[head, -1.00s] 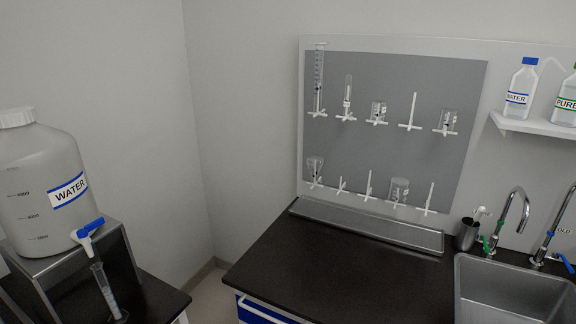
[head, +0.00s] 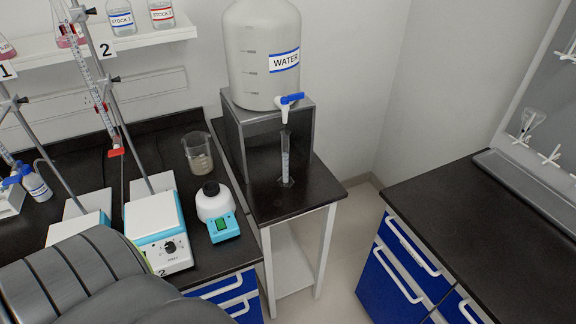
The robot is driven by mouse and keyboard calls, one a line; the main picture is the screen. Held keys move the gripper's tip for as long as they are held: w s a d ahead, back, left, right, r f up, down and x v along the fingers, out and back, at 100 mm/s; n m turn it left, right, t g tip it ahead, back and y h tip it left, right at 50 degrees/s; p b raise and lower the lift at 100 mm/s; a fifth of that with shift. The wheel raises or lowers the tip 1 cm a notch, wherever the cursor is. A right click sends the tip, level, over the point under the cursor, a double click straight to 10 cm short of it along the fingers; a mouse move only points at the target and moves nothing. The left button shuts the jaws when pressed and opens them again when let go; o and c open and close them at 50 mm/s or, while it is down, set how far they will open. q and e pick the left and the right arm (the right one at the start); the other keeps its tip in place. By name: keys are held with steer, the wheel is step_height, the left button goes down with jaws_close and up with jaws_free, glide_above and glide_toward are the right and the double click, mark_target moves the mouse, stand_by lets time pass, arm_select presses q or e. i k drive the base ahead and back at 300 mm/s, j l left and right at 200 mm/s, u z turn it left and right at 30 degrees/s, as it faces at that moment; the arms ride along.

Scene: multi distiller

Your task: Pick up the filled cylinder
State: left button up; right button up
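A slim clear graduated cylinder (head: 286,160) stands upright on the dark side table (head: 310,191), under the white spout with a blue tap (head: 288,104) of the large water tank (head: 262,55). Its liquid level is too small to tell. The tank is labelled WATER and sits on a grey metal stand (head: 249,140). Part of my own dark arm shows at the lower left, but neither gripper is in view. Nothing of mine touches the cylinder.
Left of the cylinder, the black bench holds a glass beaker (head: 198,153), a white and teal device (head: 216,210), a stirrer plate (head: 158,232) and burette stands. A blue-drawer counter (head: 425,265) stands right, across a floor gap.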

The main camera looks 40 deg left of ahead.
mark_target(286, 181)
steer(key=u, duration=0.35)
steer(key=j+u, duration=0.15)
steer(key=u, duration=0.25)
steer(key=j+u, duration=0.1)
steer(key=u, duration=0.25)
steer(key=k+j, duration=0.05)
